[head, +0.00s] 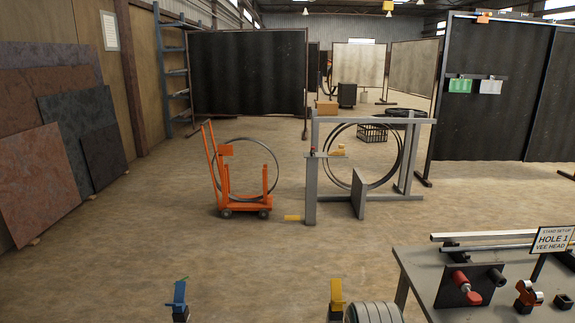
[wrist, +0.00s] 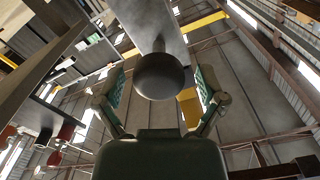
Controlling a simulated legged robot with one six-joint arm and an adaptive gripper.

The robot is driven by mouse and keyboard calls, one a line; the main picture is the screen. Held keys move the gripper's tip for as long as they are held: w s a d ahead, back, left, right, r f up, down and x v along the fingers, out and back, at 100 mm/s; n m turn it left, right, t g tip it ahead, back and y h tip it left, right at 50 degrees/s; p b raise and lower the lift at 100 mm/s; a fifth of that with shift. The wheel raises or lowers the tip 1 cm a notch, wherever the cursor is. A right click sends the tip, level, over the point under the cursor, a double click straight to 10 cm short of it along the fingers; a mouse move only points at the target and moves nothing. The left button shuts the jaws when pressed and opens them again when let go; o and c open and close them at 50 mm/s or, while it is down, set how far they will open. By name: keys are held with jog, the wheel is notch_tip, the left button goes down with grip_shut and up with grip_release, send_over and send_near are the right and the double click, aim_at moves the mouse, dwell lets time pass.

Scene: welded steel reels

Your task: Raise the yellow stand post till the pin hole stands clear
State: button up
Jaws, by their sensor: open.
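A yellow post top (head: 337,291) with a dark lower part stands at the bottom edge of the head view; its lower length is cut off and I cannot see a pin hole. I cannot tell for certain that it is the stand post. In the wrist view my gripper (wrist: 160,97) is open, its fingers spread to either side of a dark round knob (wrist: 158,76). The knob sits at the end of a short stem under a grey flat bar (wrist: 155,25). I see no clear finger contact. A yellow patch (wrist: 190,106) shows behind the right finger.
A blue-topped post (head: 180,292) stands at bottom left. A grey bench (head: 420,270) with a red-handled clamp (head: 466,287) and a sign reading HOLE 1, VEE HEAD (head: 553,240) is at right. An orange trolley (head: 243,204) and grey frame (head: 311,190) hold hoops. Open floor lies between.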

jog(key=s, duration=0.7)
dwell(0.5)
notch_tip(320, 180, up, 26)
jog(key=n+g, duration=0.2)
jog(key=g, duration=0.4)
jog(key=s+r+n+g, duration=0.1)
jog(key=s+r+g, duration=0.2)
jog(key=s, duration=1.1)
jog(key=s+r+n+g, duration=0.1)
jog(key=s+r+g, duration=0.2)
jog(key=s+r, duration=0.6)
jog(key=s, duration=0.6)
jog(key=shift+s+r, duration=0.2)
jog(key=shift+s, duration=0.1)
